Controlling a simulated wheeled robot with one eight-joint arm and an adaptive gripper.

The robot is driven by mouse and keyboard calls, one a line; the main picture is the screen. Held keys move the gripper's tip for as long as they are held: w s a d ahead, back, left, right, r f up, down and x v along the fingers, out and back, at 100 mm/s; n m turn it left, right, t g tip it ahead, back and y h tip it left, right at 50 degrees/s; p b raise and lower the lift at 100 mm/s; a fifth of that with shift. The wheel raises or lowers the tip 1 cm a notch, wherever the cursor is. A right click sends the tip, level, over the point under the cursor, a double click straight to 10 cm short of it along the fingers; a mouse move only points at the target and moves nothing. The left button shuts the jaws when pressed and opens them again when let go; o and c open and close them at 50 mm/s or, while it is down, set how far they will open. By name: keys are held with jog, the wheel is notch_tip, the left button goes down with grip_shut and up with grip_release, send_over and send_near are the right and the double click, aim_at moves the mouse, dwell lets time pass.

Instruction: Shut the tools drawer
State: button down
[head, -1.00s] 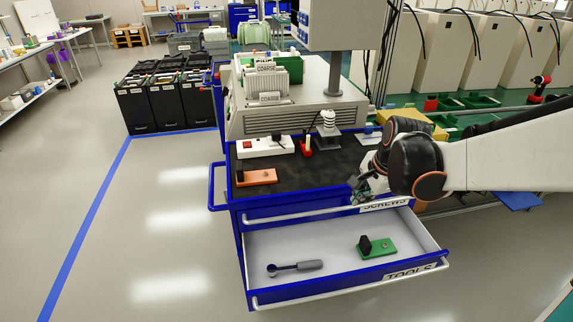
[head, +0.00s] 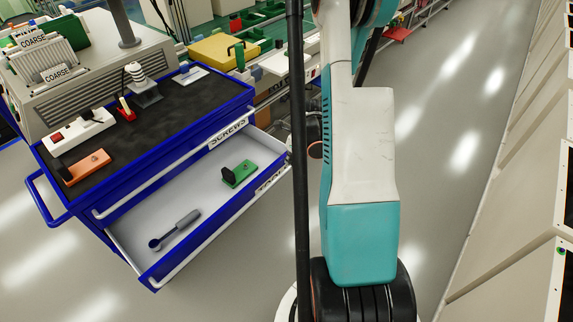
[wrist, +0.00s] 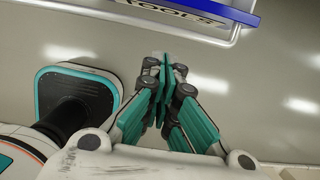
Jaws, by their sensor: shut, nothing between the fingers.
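The tools drawer (head: 196,205) is pulled out of the blue cabinet, below the screws drawer (head: 165,172). It holds a grey wrench-like tool (head: 175,230) and a green block with a black knob (head: 240,174). In the wrist view its blue front edge with the TOOLS label (wrist: 185,12) and pale handle bar (wrist: 160,24) show at the top. My gripper (wrist: 163,62) is shut and empty, over the floor in front of the drawer and apart from the handle in the picture. In the head view my arm hides the gripper.
The cabinet top (head: 150,115) carries an orange block (head: 86,168), a white power strip (head: 78,132) and a grey machine (head: 75,80). The screws drawer looks shut. Open floor lies in front of the cabinet, with a row of pale units (head: 520,210) at the right.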

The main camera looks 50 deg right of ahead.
aim_at(280, 175)
jog(key=w+f+b, duration=0.1)
jog(key=f, duration=0.2)
jog(key=w+f+b, duration=0.1)
jog(key=w+f, duration=0.1)
jog(key=f, duration=0.1)
jog(key=w+f+b, duration=0.2)
jog(key=f, duration=0.1)
jog(key=shift+a, duration=0.15)
jog(key=shift+w+r, duration=0.15)
jog(key=shift+w, duration=0.5)
